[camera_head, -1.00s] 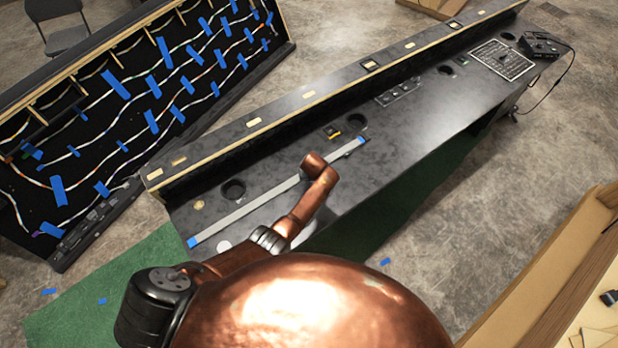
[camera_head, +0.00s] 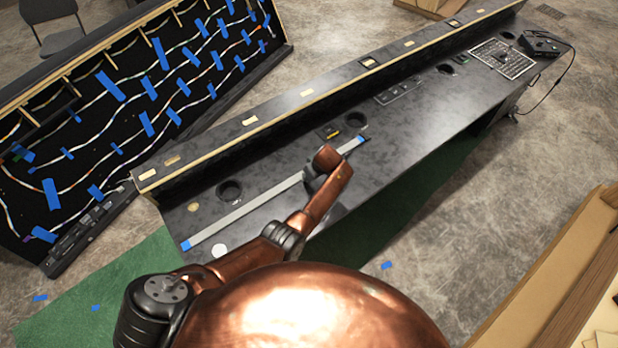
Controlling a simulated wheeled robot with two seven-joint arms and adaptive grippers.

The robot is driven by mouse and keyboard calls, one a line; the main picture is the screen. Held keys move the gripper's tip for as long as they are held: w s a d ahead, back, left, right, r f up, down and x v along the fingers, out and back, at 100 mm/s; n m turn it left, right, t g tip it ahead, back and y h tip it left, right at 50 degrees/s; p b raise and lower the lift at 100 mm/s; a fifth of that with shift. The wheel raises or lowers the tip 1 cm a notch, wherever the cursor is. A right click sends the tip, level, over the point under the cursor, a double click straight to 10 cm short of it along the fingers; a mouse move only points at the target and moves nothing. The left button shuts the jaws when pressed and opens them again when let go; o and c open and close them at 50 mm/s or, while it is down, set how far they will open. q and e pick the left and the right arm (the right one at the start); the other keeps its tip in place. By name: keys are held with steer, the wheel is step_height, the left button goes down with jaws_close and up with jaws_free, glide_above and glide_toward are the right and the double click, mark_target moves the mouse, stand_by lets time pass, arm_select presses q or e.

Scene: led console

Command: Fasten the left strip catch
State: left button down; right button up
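A long thin grey strip (camera_head: 250,205) lies diagonally on the black console top (camera_head: 420,120). Blue tape or a blue catch marks its left end (camera_head: 187,245) and its right end (camera_head: 360,139). My copper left arm comes up from the lower left and reaches over the strip near its right part. The arm hides a short stretch of the strip. No gripper fingers can be made out at the arm's far end. My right gripper is not in view.
A raised ledge (camera_head: 308,94) runs along the console's back, and round holes (camera_head: 229,190) open in its top. A black panel (camera_head: 125,120) with lit strips and blue tape stands at left. A black device (camera_head: 538,44) sits at the far right. A wooden box (camera_head: 545,275) stands lower right.

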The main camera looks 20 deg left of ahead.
arm_select(q)
steer(key=shift+d, duration=0.1)
steer(key=c, duration=2)
jaws_free()
steer(key=shift+c, duration=0.2)
steer(key=shift+r, duration=0.1)
steer(key=v, duration=1.1)
steer(key=shift+s+d+r, duration=0.1)
steer(key=shift+r, duration=0.3)
